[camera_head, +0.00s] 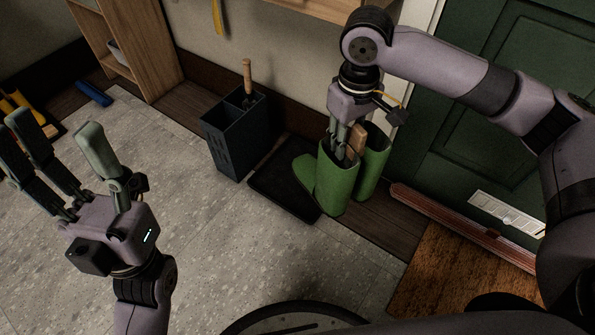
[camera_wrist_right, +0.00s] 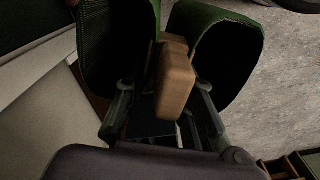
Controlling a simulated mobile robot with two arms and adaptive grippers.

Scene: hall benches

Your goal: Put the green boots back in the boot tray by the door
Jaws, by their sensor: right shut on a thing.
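The pair of green boots (camera_head: 335,182) stands upright at the right end of the black boot tray (camera_head: 278,193), toes to the left. Whether the soles touch the tray or hang just above it I cannot tell. My right gripper (camera_head: 347,148) comes down from above at the boot tops, shut on the wooden piece (camera_head: 357,139) between the two shafts. In the right wrist view this wooden piece (camera_wrist_right: 174,82) sits between my fingers, with the green boot openings (camera_wrist_right: 228,58) on either side. My left gripper (camera_head: 62,150) is open and empty above the floor at left.
The green door (camera_head: 470,110) and a reddish threshold strip (camera_head: 455,225) are at right, with a brown mat (camera_head: 450,275) in front. A wooden shelf (camera_head: 140,45) stands at back left. The grey floor is mostly clear.

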